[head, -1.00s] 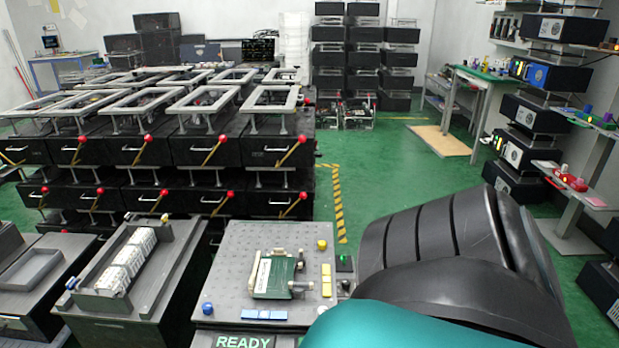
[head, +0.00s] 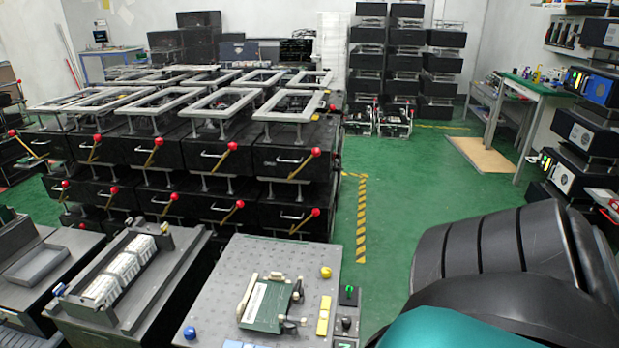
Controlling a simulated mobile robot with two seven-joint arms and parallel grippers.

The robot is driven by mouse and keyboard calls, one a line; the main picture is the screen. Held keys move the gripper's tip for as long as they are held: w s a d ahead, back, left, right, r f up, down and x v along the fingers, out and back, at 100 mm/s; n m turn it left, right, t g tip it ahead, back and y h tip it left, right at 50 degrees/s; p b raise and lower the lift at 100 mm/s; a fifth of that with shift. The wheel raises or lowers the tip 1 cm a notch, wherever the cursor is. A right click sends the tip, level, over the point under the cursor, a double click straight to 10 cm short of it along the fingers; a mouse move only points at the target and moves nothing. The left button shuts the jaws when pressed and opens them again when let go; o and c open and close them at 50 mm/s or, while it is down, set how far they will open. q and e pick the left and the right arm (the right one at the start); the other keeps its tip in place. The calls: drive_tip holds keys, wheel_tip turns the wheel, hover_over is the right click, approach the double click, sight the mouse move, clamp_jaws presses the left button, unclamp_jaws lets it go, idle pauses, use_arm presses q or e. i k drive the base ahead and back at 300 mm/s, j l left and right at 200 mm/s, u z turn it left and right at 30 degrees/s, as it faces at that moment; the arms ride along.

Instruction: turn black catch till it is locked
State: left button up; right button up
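On the grey perforated board (head: 222,290) stands a green fixture (head: 268,305) with a pale bar along its left side and black lever-like parts (head: 297,291) at its right. Which of these small black parts is the catch, and whether it is locked, I cannot tell at this size. A black knob (head: 346,323) sits at the board's right edge, below a small box with a green switch (head: 348,294). My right arm's black and teal links fill the lower right. Neither gripper shows.
A yellow knob (head: 325,272), yellow blocks (head: 323,316) and a blue knob (head: 189,332) are on the board. A grey bench with a white module row (head: 125,270) stands left. Stacked black boxes with red-knobbed levers (head: 290,160) stand behind. Green floor (head: 400,205) is open at right.

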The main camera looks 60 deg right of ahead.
sight(297, 291)
drive_tip(key=k+l, duration=0.1)
drive_tip(key=l, duration=0.9)
drive_tip(key=k+l, duration=0.15)
drive_tip(key=l, duration=0.4)
